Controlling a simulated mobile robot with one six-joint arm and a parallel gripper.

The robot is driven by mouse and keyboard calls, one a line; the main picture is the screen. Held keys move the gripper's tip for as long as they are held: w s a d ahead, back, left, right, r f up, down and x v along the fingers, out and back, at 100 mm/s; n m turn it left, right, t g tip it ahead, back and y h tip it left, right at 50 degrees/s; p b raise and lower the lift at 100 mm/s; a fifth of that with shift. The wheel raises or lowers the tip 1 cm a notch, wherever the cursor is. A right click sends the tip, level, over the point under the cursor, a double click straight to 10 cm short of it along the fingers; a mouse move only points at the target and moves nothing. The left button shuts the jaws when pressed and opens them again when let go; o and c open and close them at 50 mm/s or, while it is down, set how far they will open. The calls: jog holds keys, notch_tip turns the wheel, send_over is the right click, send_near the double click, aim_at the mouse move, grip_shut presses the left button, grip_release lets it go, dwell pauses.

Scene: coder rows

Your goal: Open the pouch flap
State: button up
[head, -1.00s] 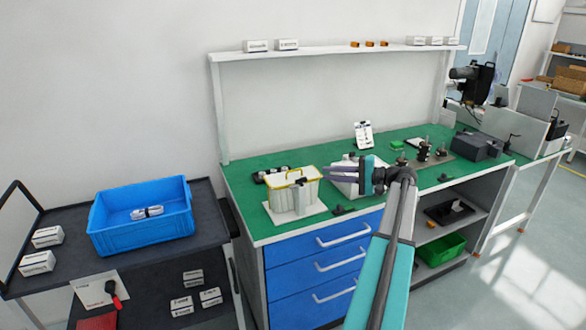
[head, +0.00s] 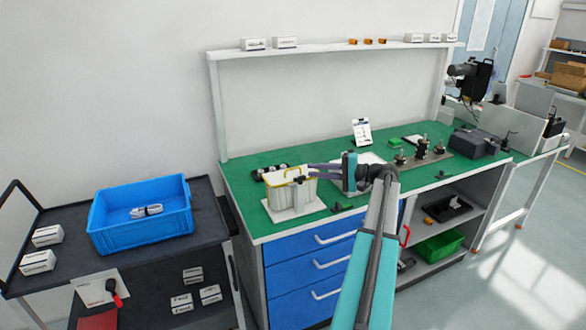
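A cream, box-like container with a yellow-trimmed rim (head: 306,171) stands on a white board (head: 277,217) at the left part of the green bench; it seems to be the pouch. A grey upright piece stands at its front. I cannot make out a separate flap. My gripper (head: 309,172) reaches in from the right, with its dark fingers pointing left at the container's upper right edge. The fingers look apart, with nothing visible between them. Whether they touch the container cannot be told.
A white board (head: 371,158) lies behind my gripper, partly hidden. A small dark part (head: 336,207) lies near the bench's front edge. Black fixtures (head: 422,147) stand to the right. A blue bin (head: 110,236) sits on a dark cart at left. A white shelf (head: 330,48) runs above.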

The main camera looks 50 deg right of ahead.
jog(key=p+x, duration=0.2)
jog(key=x, duration=0.7)
jog(key=shift+w, duration=0.1)
grip_shut()
dwell(0.4)
jog(key=shift+w+a, duration=0.1)
jog(key=shift+a, duration=0.05)
dwell(1.0)
